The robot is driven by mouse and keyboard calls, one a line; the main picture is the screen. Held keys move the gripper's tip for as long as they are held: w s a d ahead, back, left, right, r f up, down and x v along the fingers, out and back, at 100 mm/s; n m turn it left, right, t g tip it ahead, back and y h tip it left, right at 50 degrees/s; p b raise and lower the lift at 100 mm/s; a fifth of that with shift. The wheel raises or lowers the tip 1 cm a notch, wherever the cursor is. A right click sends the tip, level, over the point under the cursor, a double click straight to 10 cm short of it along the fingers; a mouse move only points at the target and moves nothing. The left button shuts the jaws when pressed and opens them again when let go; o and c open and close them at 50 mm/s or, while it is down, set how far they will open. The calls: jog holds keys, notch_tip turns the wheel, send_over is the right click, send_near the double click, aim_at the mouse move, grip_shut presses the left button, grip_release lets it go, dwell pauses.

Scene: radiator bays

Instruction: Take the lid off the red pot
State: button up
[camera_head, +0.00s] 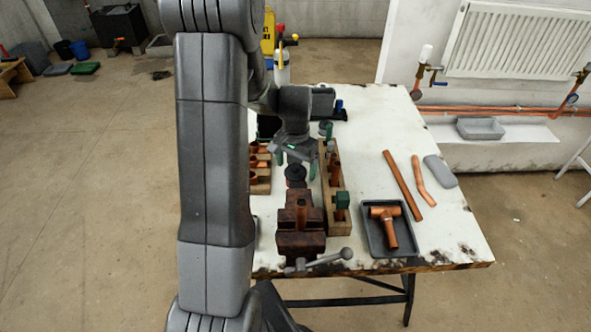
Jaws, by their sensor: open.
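A small pot with a dark lid (296,172) stands on the white worktable, between two wooden racks and behind the vise. Only a little of the pot's dark reddish side (295,184) shows under the lid. My gripper (296,162) points down just above the lid, with its greenish fingers apart on the left and right. It is open and holds nothing. I cannot tell whether the fingers touch the lid.
A dark red vise (300,243) holding an upright copper pipe stands in front. A rack (334,201) stands close right, another (261,187) left. A grey tray (371,238) holds a copper tee. Copper pipes (402,184) and a grey block (440,171) lie right.

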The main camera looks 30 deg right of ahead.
jog(key=c, duration=1)
jog(key=shift+c, duration=0.2)
